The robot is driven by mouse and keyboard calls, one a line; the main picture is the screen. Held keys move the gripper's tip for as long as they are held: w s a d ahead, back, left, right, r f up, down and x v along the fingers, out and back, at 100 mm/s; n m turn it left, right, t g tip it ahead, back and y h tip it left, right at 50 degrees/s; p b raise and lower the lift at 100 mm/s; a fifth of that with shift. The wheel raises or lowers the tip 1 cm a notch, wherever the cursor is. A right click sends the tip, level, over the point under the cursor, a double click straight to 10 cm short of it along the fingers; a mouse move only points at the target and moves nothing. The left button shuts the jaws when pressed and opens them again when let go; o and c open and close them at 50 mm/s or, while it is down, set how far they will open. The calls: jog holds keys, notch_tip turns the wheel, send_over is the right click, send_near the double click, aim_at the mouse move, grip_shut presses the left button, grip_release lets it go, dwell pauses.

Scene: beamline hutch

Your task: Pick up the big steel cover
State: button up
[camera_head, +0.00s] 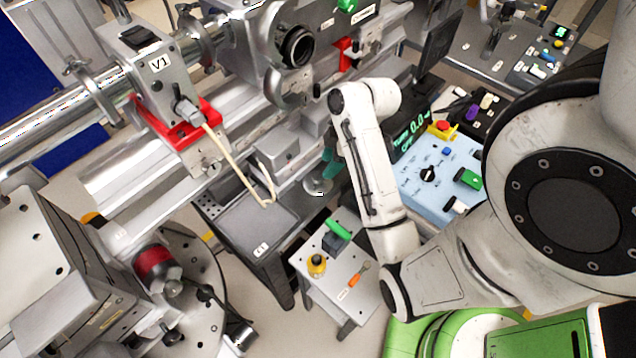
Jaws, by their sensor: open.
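A round, shiny steel piece that looks like the big steel cover (318,187) is near the middle of the view, at the dark table's right end. Only part of it shows clearly, and its size is hard to judge. My pale arm rises just right of it and bends over at the top. My gripper (329,163) seems to be the small teal-tipped part just above the steel piece, partly hidden by my forearm. It is open, and nothing shows between its fingers. I cannot tell whether it touches the steel piece.
A dark table (262,235) stands left of a small grey stand (322,300) with a yellow-topped bottle, a green-handled item and an orange-handled tool. A blue control panel (437,180) is to the right. Beamline pipes with a red-based V1 valve (165,75) fill the upper left.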

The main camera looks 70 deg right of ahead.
aim_at(318, 176)
jog(key=shift+p+x, duration=0.45)
jog(key=shift+x, duration=2.2)
jog(key=shift+w+a+r, duration=0.1)
jog(key=shift+w, duration=0.05)
jog(key=shift+c, duration=0.4)
grip_shut()
